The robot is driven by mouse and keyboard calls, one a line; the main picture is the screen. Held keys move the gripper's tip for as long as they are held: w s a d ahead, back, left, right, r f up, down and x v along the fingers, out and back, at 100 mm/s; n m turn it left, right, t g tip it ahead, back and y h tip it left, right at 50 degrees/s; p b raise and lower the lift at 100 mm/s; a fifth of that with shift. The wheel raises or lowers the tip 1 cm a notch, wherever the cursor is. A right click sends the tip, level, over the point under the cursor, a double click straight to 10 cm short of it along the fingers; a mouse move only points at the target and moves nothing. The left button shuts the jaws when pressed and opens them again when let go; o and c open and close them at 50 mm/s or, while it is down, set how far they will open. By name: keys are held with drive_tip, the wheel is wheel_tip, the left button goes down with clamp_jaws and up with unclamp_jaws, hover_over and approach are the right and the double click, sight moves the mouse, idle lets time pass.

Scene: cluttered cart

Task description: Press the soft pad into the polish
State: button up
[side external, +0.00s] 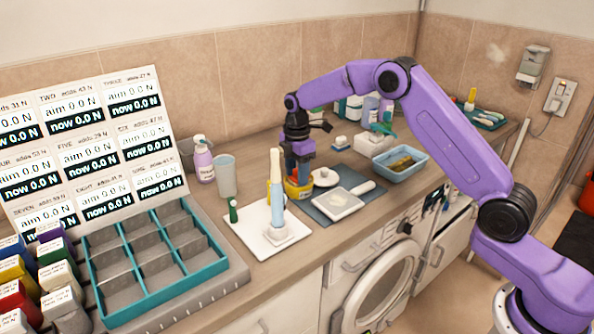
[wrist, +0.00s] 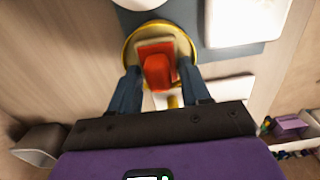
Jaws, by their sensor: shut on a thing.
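My gripper (side external: 299,178) points down over the yellow round tin of polish (side external: 296,194) on the counter. In the wrist view, my two dark blue fingers (wrist: 161,88) are shut on the soft pad's red holder (wrist: 158,72). The pad sits within the outline of the yellow tin, whose rim (wrist: 127,52) shows around it. The pad's underside and its contact with the polish are hidden from both views.
A white board (side external: 254,232) with a tall pale blue and cream upright item (side external: 277,195) and a green bottle (side external: 233,211) stands left of the tin. A dark mat (side external: 318,208) with a white handled dish (side external: 341,205) lies right. A blue basin (side external: 399,174) is farther right.

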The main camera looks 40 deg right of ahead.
idle(0.6)
drive_tip(key=shift+r, duration=3.45)
drive_tip(key=shift+s+d+m, duration=0.15)
drive_tip(key=shift+s+m, duration=0.3)
drive_tip(key=shift+m, duration=0.05)
drive_tip(key=s+d+f+m, duration=0.1)
drive_tip(key=s+d+m, duration=0.1)
drive_tip(key=s+m, duration=0.6)
drive_tip(key=s+d+f+m, duration=0.1)
drive_tip(key=s+d+m, duration=0.1)
drive_tip(key=s+m, duration=0.6)
drive_tip(key=shift+s+d+f+m, duration=0.2)
drive_tip(key=shift+s+f+m, duration=0.15)
drive_tip(key=shift+s, duration=0.85)
